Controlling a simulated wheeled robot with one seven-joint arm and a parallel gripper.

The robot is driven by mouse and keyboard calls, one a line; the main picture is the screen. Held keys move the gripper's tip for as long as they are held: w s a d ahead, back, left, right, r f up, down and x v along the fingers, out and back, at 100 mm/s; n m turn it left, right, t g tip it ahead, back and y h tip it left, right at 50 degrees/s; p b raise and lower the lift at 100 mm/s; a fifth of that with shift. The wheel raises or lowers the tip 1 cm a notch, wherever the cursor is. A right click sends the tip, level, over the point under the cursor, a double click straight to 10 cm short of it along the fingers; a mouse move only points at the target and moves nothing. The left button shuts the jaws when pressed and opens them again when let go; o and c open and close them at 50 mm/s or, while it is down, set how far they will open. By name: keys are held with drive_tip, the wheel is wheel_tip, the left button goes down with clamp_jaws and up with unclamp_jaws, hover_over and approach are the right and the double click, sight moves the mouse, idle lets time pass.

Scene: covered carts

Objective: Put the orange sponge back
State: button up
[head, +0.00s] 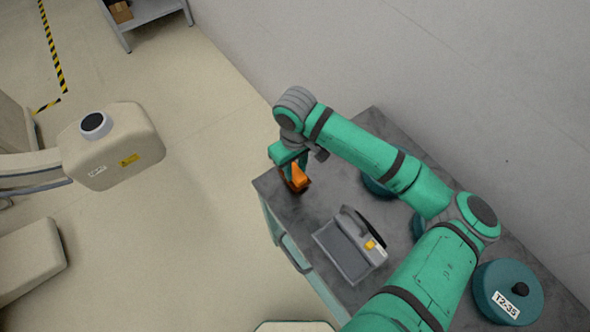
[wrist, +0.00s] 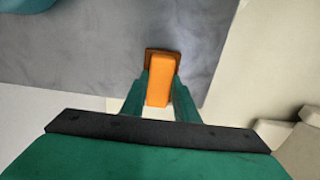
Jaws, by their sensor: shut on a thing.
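The orange sponge (head: 298,175) is at the far left corner of the grey cart top (head: 330,203). My gripper (head: 292,168) is shut on it from above. In the wrist view the sponge (wrist: 160,82) sits between the two green fingers. A darker brown-orange piece (wrist: 151,52) shows at the sponge's far end, over the cart top. I cannot tell whether it is a separate holder or part of the sponge, nor whether the sponge touches the surface.
A grey tray-like container (head: 342,254) with a handle and a small yellow block (head: 370,245) stands mid-cart. A wall (head: 480,90) runs behind the cart.

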sight(295, 171)
drive_tip(key=shift+f, duration=0.7)
drive_tip(key=shift+f, duration=0.1)
drive_tip(key=o, duration=1.1)
drive_tip(key=shift+w, duration=0.1)
wheel_tip(295, 171, up, 12)
